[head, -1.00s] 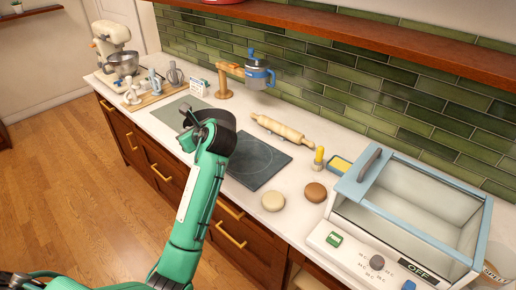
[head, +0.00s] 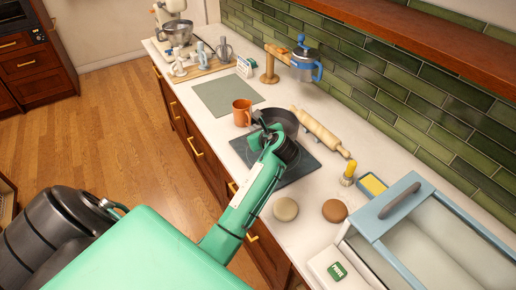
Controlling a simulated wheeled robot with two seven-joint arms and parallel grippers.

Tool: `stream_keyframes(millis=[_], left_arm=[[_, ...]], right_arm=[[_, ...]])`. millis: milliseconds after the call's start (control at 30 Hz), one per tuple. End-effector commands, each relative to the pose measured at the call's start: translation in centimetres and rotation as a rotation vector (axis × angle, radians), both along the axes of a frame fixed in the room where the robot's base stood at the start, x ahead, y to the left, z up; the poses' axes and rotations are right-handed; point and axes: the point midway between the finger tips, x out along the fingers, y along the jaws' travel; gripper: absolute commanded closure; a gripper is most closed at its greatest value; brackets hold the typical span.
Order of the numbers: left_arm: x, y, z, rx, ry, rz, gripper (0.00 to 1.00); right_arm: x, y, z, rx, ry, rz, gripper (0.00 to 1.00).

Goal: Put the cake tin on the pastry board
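The cake tin (head: 279,117) is a dark, round, open tin. It shows over the far part of a dark square plate with ring markings (head: 298,172); I cannot tell whether it touches the plate. My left gripper (head: 262,124) is at the tin's near-left rim and appears shut on it. The wrist hides part of the tin and the fingertips are hard to make out. A flat grey-green board (head: 226,95), probably the pastry board, lies bare on the counter farther left. My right gripper is out of view.
An orange mug (head: 242,113) stands between the board and the tin. A rolling pin (head: 321,132) lies right of the tin. Two dough rounds (head: 286,209) (head: 334,210) are nearer.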

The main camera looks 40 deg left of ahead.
Motion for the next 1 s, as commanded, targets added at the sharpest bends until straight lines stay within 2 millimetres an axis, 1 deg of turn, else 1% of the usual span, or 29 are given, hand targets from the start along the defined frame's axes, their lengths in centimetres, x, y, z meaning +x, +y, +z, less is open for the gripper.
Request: stream_keyframes(millis=[33,100,200,433,600,700,1000], left_arm=[[-0.1,0.0,-1.2,-0.001,0.005,0.0,1.0],[0.0,0.0,-2.9,0.001,0.004,0.0,1.0],[0.0,0.0,-4.7,0.001,0.002,-0.001,1.0],[0.0,0.0,-6.9,0.0,0.0,0.0,1.0],[0.0,0.0,-9.3,0.001,0.001,0.001,1.0],[0.0,0.0,-10.0,0.0,-0.002,0.0,1.0],[0.0,0.0,-10.2,0.001,-0.003,0.0,1.0]], right_arm=[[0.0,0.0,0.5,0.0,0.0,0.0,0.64],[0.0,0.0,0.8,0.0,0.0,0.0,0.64],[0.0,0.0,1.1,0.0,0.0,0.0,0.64],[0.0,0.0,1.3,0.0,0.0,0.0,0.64],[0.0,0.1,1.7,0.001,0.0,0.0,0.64],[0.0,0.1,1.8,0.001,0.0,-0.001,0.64],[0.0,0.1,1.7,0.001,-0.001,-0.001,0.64]])
